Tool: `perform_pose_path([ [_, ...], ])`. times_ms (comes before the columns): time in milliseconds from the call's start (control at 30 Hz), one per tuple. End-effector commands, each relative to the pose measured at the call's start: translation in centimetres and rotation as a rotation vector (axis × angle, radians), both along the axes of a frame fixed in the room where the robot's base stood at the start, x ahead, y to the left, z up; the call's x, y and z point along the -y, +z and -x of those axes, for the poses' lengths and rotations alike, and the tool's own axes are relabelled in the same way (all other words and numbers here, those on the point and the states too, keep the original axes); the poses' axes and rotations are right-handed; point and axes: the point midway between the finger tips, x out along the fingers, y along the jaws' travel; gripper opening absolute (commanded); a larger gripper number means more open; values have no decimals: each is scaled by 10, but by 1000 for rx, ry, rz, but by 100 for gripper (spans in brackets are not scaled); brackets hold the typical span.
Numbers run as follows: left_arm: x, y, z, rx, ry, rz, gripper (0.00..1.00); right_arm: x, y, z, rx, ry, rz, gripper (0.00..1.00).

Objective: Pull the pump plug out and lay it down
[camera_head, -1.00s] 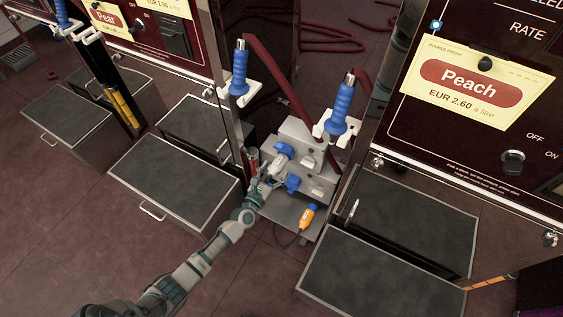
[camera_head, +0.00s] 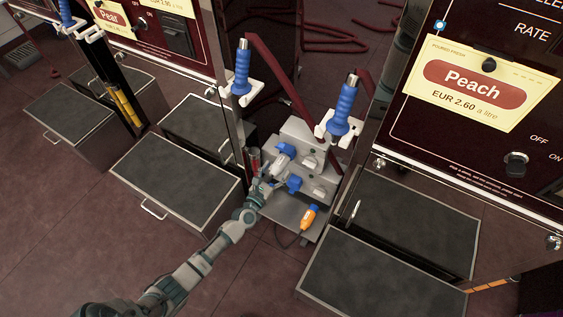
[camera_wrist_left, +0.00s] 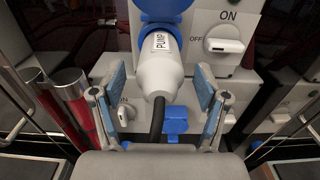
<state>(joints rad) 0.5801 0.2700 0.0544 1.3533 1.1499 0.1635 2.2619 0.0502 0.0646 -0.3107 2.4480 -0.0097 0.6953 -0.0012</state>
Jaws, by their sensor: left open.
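The pump plug (camera_wrist_left: 158,72) is white with a "PUMP" label and a black cable hanging from its lower end. In the left wrist view it sits in a blue socket (camera_wrist_left: 162,8) on the grey metal box. The plug also shows in the head view (camera_head: 277,163), beside my left gripper (camera_head: 268,182). In the left wrist view my left gripper (camera_wrist_left: 158,100) is open, with one finger on each side of the plug and gaps between fingers and plug. My right gripper is not in view.
The grey box (camera_head: 305,150) has several switches and a second blue socket (camera_head: 293,183). An orange connector (camera_head: 308,218) lies on the plate in front of it. Red cylinders (camera_wrist_left: 75,98) stand at the left. Dark-topped steps (camera_head: 175,180) flank the box.

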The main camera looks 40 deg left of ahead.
Motion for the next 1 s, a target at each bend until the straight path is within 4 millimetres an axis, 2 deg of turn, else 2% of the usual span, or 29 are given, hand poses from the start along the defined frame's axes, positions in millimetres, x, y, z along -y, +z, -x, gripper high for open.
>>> perform_pose_path([
  [600,0,0,0,0,0,0,74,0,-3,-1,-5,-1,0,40],
  [667,0,0,0,0,0,0,62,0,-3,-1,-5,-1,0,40],
  [900,0,0,0,0,0,0,2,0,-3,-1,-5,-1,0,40],
  [1000,0,1,0,1,0,-1,0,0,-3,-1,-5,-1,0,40],
])
